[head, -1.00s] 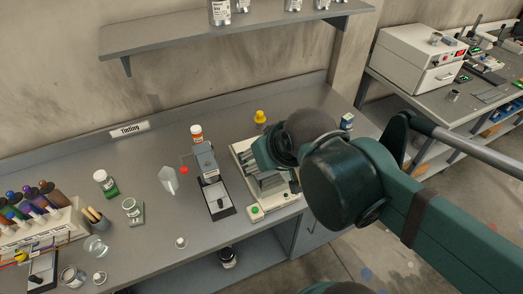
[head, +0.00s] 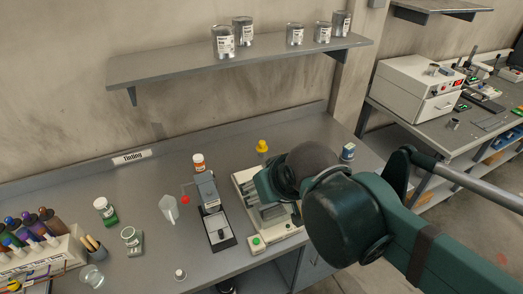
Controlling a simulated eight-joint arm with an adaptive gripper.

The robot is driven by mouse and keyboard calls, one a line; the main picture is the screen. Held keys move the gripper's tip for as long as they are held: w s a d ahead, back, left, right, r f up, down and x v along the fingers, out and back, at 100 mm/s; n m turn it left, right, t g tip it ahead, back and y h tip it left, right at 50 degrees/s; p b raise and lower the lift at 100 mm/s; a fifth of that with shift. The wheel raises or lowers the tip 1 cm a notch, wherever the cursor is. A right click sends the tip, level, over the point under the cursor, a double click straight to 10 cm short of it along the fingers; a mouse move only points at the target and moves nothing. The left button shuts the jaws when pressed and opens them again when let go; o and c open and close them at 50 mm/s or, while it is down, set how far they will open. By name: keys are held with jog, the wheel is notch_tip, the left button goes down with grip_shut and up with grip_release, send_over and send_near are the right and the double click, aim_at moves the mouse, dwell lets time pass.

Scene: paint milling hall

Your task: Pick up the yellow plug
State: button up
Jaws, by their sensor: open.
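A small yellow object (head: 262,146), which looks like the yellow plug, stands on the grey bench just behind a white-based machine (head: 243,190). It has a rounded top and a wider lower part. My gripper (head: 270,192) is at the end of my dark green arm, over the machine and in front of the yellow object in the picture. The arm's housing hides most of the gripper, and its fingertips are hard to make out. It is open, and I see nothing held. Another small yellow piece (head: 14,286) shows at the lower left edge, too cut off to identify.
A small blue-and-white container (head: 347,152) stands right, behind my arm. A shelf (head: 180,75) with cans hangs above.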

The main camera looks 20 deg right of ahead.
jog(key=shift+c, duration=0.3)
jog(key=m+g+h+b, duration=0.1)
jog(key=m+g+h, duration=0.2)
jog(key=m, duration=0.5)
send_over(262, 142)
jog(key=s+a, duration=0.7)
jog(key=s, duration=0.3)
notch_tip(262, 142, down, 10)
jog(key=f, duration=0.1)
jog(key=w+d+f+m, duration=0.1)
jog(key=w+d+f, duration=0.1)
jog(key=w+f, duration=0.1)
jog(key=w+d+f+m+g, duration=0.1)
jog(key=w+d+f, duration=0.1)
jog(key=f, duration=0.4)
jog(key=w+d+f+m, duration=0.1)
jog(key=w+d+f, duration=0.1)
jog(key=w+f, duration=0.2)
jog(key=shift+w+d+f+g+h, duration=0.15)
jog(key=shift+f+g+h, duration=0.15)
jog(key=shift+f, duration=0.2)
jog(key=shift+w+d+f, duration=0.15)
jog(key=shift+w+f, duration=0.05)
jog(key=shift+f, duration=0.2)
jog(key=shift+x, duration=1.3)
